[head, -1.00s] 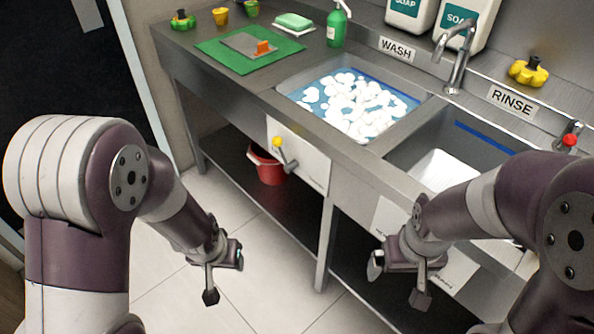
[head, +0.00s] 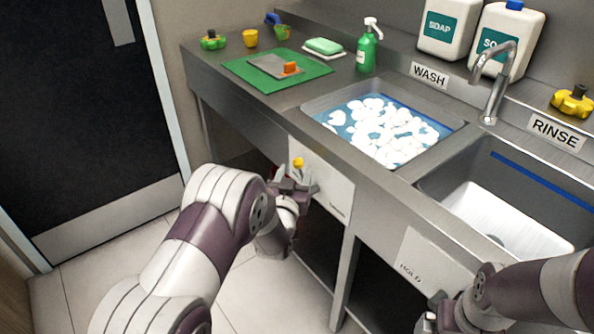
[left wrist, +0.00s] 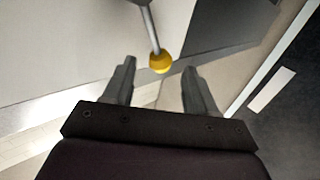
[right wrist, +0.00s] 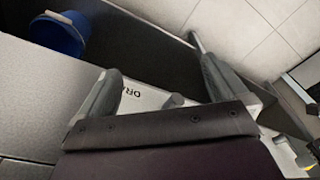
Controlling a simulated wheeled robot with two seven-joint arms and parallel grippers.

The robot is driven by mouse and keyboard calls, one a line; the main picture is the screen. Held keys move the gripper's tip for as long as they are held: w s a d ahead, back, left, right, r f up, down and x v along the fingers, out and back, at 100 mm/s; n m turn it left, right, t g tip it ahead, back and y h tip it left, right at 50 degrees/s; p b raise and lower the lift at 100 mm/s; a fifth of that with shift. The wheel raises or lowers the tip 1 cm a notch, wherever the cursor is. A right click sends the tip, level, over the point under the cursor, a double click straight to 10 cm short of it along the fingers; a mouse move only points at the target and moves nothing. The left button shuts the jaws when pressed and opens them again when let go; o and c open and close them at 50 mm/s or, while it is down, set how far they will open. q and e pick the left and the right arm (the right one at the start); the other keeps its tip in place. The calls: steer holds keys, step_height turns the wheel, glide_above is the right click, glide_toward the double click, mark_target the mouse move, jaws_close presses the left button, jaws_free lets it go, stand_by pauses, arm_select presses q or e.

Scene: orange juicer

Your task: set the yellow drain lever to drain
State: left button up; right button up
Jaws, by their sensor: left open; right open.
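The yellow drain lever's round knob (head: 298,163) stands in front of the white plate (head: 326,186) under the wash basin. My left gripper (head: 293,183) is at this plate, open, and hides most of the lever's rod in the head view. In the left wrist view the yellow knob (left wrist: 161,62) on its grey rod lies in the gap near the two open fingertips, with no clear contact. My right gripper (head: 428,318) is low, near the plate marked HOLD (head: 432,262). Its open fingers (right wrist: 155,62) show in the right wrist view, with nothing visibly held.
The wash basin (head: 312,108) holds water and white plates or foam; the rinse basin (head: 455,170) is to its right. The counter's front edge runs above both grippers. A blue bucket (right wrist: 58,35) shows in the right wrist view. The floor at left is open.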

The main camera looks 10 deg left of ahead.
arm_select(q)
steer(key=shift+w+a, duration=0.1)
steer(key=shift+w, duration=1.15)
jaws_close()
arm_select(e)
steer(key=shift+f, duration=0.25)
